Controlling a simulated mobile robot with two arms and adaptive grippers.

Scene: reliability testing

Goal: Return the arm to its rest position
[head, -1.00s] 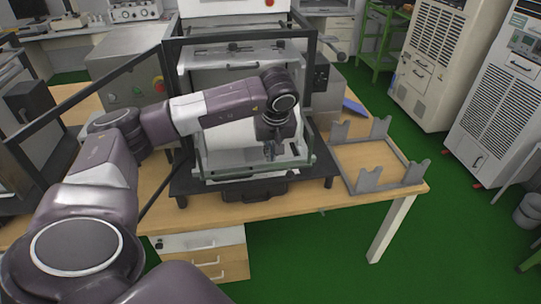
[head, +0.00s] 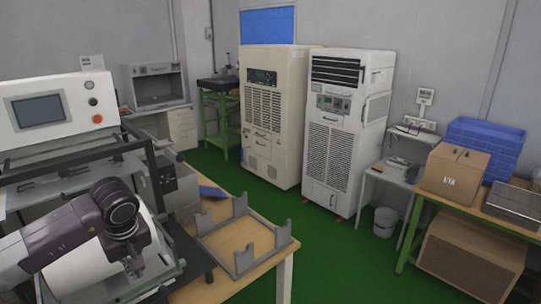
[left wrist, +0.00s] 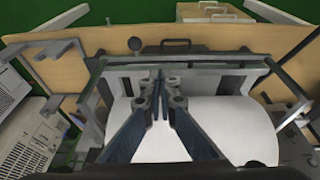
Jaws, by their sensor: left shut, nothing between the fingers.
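My left arm comes in from the lower left of the head view, purple-grey with a dark round wrist joint. My left gripper (head: 134,266) points down in front of the machine's white cylinder (head: 88,268). In the left wrist view the left gripper (left wrist: 160,75) has its two dark fingers together, with nothing between them. The fingers lie over the white surface (left wrist: 235,120) of the machine; whether they touch it I cannot tell. My right gripper is not in view.
The test machine (head: 50,112) with its screen stands on a wooden table (head: 205,290). A grey metal frame with upright posts (head: 240,262) lies on the table to the right. Two tall cabinets (head: 345,130), a bin (head: 385,222) and boxes (head: 455,172) stand farther back. Green floor between is free.

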